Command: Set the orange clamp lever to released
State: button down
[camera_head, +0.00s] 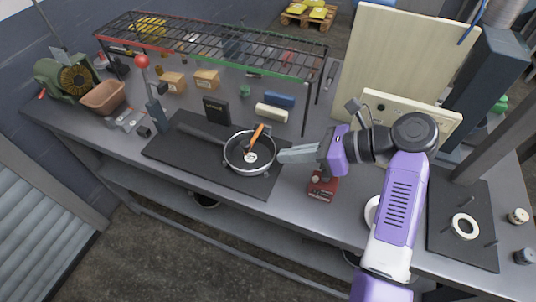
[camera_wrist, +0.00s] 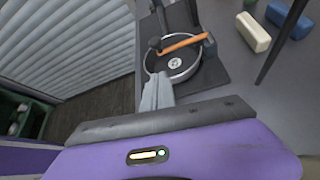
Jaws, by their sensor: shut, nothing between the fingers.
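The orange clamp lever (camera_head: 257,135) shows above the far part of a round pan (camera_head: 229,163) with a pale rim and dark inside. In the wrist view the lever (camera_wrist: 182,43) slants across the pan (camera_wrist: 188,73), between a dark block on the right and a dark knob on the left. Whether the lever touches the pan, I cannot tell. My gripper (camera_head: 281,156) is shut and empty, its grey fingers just right of the pan's rim. The fingertips also show in the wrist view (camera_wrist: 158,77), at the pan's near edge and apart from the lever.
The pan stands on a black mat (camera_head: 170,153) on the grey bench. A wire rack (camera_head: 225,48) stands behind. Blue (camera_head: 279,99) and cream (camera_head: 271,113) blocks lie beyond the pan. A red device (camera_head: 322,188) sits below my gripper. A black plate with pegs (camera_head: 470,255) lies right.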

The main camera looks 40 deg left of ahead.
jog(key=x, duration=0.9)
jog(key=shift+s+a+f, duration=0.1)
jog(key=shift+a+f, duration=0.05)
jog(key=shift+a, duration=0.1)
